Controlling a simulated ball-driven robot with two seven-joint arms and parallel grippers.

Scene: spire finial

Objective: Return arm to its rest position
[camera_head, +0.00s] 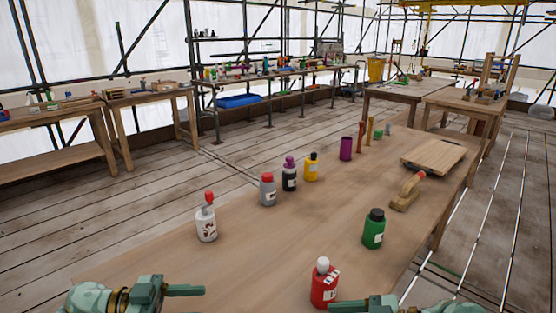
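My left gripper (190,290) is at the bottom left of the head view, over the near end of the wooden table (300,225), with its fingers pointing right. My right gripper (350,304) is at the bottom edge, right of centre, with its fingers pointing left. It is close to the red bottle with a white cap (323,285); I cannot tell whether they touch. The lower parts of both grippers are cut off by the frame, so their opening does not show. I see nothing held in either one.
On the table stand a white bottle with red top (206,222), a grey bottle (268,190), a black bottle (290,177), a yellow bottle (311,168), a green bottle (374,230) and a purple cup (346,149). A wooden-handled tool (407,189) and a board (433,157) lie farther back.

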